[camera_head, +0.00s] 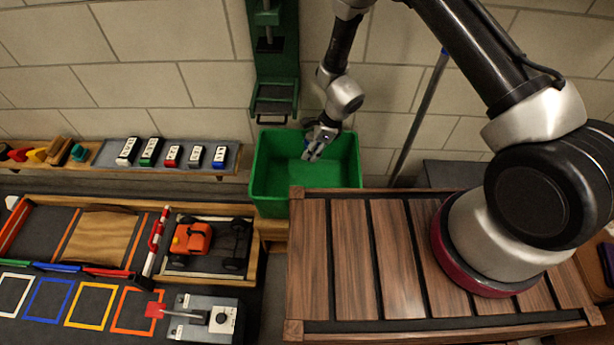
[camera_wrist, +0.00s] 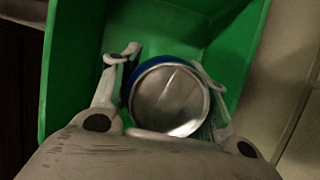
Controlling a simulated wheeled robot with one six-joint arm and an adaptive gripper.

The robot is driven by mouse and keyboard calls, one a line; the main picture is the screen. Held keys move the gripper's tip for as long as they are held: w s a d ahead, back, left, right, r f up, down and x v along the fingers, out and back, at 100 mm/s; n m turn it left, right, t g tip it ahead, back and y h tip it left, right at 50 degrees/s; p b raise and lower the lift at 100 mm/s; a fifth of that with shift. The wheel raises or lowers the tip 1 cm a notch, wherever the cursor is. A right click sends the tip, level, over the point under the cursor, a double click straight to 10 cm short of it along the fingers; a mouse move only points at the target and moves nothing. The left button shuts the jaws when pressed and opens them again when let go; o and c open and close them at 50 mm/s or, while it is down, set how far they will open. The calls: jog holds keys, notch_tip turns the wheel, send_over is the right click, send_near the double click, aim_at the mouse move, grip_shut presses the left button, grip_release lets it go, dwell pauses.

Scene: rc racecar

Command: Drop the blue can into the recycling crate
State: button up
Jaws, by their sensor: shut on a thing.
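My gripper (camera_wrist: 165,92) is shut on the blue can (camera_wrist: 168,99), with one finger on each side of it. In the wrist view I see mostly the can's silver end and a strip of its blue side. The green recycling crate (camera_wrist: 75,50) lies beyond the can in that view. In the head view my gripper (camera_head: 315,148) is over the open crate (camera_head: 270,185), near its back right part. The can is mostly hidden by the gripper there, with only a little blue showing. I cannot tell how far the can is above the crate's floor.
A wooden slatted surface (camera_head: 350,260) is in front of the crate, under my arm's base. A green upright stand (camera_head: 274,65) is behind it against the block wall. An orange toy car (camera_head: 193,238) sits in a framed bay to the left. A shelf (camera_head: 205,172) holds small labelled blocks.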

jog(key=shift+f, duration=2.95)
jog(key=o, duration=0.8)
jog(key=v, duration=0.4)
jog(key=shift+w+d+r, duration=0.1)
jog(key=shift+r, duration=0.2)
jog(key=d, duration=1.2)
jog(key=shift+s+r, duration=0.2)
jog(key=shift+s, duration=0.2)
jog(key=shift+d, duration=0.1)
jog(key=shift+s, duration=0.1)
